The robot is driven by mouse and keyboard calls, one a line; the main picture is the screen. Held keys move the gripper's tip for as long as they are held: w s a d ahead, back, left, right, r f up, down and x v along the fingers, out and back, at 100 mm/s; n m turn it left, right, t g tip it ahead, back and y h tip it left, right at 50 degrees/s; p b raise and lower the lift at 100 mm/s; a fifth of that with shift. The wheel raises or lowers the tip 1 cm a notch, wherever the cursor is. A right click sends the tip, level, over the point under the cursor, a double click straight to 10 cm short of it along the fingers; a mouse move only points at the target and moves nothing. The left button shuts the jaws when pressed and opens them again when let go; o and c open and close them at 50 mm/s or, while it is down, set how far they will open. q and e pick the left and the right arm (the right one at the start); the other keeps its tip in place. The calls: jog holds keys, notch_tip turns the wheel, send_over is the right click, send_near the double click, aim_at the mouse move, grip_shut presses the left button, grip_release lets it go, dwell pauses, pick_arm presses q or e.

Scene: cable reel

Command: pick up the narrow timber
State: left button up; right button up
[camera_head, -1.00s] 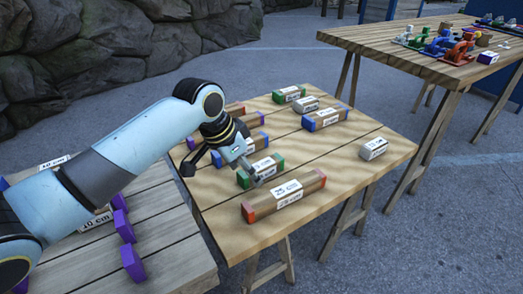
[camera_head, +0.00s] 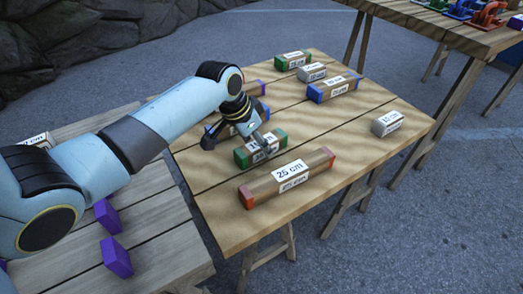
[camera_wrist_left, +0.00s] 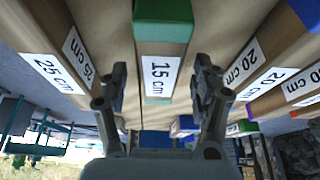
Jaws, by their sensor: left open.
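Several labelled timbers with coloured ends lie on the wooden table; I cannot tell by label which one is called narrow. My left gripper (camera_head: 240,145) is open and points down at a green-ended timber (camera_head: 272,147) near the table's middle, partly covering it. In the left wrist view this timber, marked 15 cm (camera_wrist_left: 163,33), lies between the two open fingers (camera_wrist_left: 160,88), with a finger on each side. I cannot tell whether they touch it. A longer red-ended timber marked 25 cm (camera_head: 290,179) lies nearer the front. My right gripper is not in view.
Another green-ended timber (camera_head: 292,60), a blue-ended timber (camera_head: 333,88) and small plain blocks (camera_head: 387,123) lie further back and right. Blue- and purple-ended timbers sit partly hidden behind my left arm. A second table (camera_head: 125,215) with purple-ended pieces stands at left.

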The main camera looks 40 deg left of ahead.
pick_arm(q)
jog(key=shift+x, duration=1)
jog(key=c, duration=1.3)
jog(key=shift+r, duration=0.1)
